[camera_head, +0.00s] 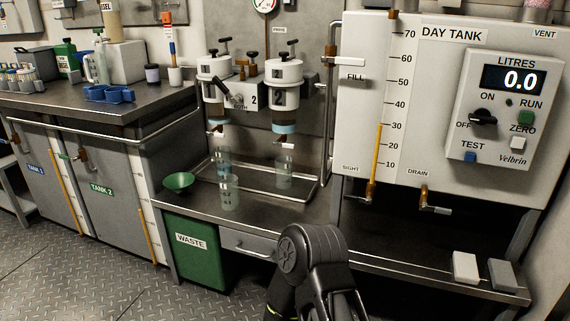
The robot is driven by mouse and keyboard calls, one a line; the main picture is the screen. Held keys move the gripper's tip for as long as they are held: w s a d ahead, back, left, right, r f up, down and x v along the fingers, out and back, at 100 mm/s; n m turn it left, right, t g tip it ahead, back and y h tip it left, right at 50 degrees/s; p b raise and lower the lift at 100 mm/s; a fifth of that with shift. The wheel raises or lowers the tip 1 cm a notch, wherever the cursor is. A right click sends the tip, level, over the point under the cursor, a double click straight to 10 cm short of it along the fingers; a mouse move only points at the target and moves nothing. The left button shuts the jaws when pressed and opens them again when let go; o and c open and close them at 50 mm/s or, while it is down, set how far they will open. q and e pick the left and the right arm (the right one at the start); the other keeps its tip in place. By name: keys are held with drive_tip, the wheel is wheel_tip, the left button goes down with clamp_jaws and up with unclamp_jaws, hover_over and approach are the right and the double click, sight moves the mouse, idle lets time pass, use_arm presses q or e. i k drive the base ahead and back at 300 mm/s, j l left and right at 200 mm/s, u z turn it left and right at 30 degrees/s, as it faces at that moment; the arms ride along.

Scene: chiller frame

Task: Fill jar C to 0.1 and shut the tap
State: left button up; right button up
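Three clear glass jars stand on the steel bench around the filter stand: one at the back left (222,161), one in front (230,193), one at the right (284,171). I can read no letters on them, so I cannot tell which is jar C. They look empty, though level marks are too small to read. Small taps show under the left filter bowl (216,131) and the right filter bowl (286,146), each above a jar. I cannot tell whether they are open. Neither gripper shows; only a dark link of my arm rises at bottom centre.
The day tank (365,110) has a sight gauge, a fill pipe and a drain tap (430,203); its meter (508,80) reads 0.0. A green bowl (179,182) sits on the bench's left, above the green waste bin (195,250). A wire rail surrounds the jar area.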

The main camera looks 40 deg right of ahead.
sight(276, 144)
drive_tip(key=z, duration=0.35)
drive_tip(key=i+j+z, duration=0.4)
drive_tip(key=j, duration=0.15)
drive_tip(key=j+z, duration=0.2)
drive_tip(key=i+j+z, duration=0.2)
drive_tip(key=j, duration=0.25)
drive_tip(key=i+j, duration=0.1)
drive_tip(key=j, duration=0.35)
drive_tip(key=i+j, duration=0.1)
drive_tip(key=j, duration=0.3)
drive_tip(key=i+j, duration=0.1)
drive_tip(key=j, duration=0.35)
